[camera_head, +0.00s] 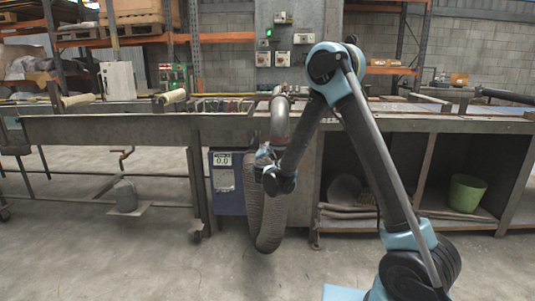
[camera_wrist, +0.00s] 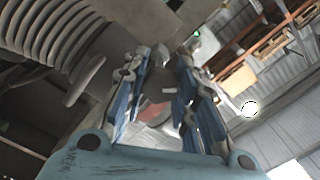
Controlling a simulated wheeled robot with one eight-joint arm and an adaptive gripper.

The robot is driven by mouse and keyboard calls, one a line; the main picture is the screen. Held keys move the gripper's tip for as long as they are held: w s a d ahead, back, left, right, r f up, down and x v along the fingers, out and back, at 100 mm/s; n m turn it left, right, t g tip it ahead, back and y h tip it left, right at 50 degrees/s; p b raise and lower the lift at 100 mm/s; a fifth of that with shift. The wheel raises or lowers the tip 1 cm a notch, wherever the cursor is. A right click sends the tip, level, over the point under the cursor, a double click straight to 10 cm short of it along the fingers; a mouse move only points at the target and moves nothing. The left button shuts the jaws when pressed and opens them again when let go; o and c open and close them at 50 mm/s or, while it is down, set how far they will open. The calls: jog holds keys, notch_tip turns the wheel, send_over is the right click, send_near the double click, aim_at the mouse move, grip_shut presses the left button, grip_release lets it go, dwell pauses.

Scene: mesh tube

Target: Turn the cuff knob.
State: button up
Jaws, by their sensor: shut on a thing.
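A grey corrugated hose (camera_head: 268,215) hangs in a loop in front of the bench, and its ribs show at the upper left of the wrist view (camera_wrist: 45,30). A smooth grey pipe end, the cuff (camera_head: 280,115), comes down over the bench edge, with a reddish band low on it. My gripper (camera_head: 263,155) is at the cuff's lower end, against its left side. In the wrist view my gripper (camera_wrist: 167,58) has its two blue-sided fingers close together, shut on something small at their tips. The cuff knob is mostly hidden by the fingers, and its turn angle cannot be told.
The steel bench (camera_head: 110,128) runs across behind the gripper. A blue box with a display (camera_head: 227,182) stands under it, left of the hose. A green bucket (camera_head: 466,193) sits on the lower shelf at right. A grey weight (camera_head: 126,196) is at left; the front floor is clear.

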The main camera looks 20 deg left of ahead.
jog(key=shift+a, duration=0.1)
dwell(0.4)
jog(key=o, duration=1.1)
jog(key=shift+s, duration=0.1)
jog(key=v, duration=1.1)
jog(key=shift+s+d, duration=0.25)
jog(key=shift+s, duration=0.1)
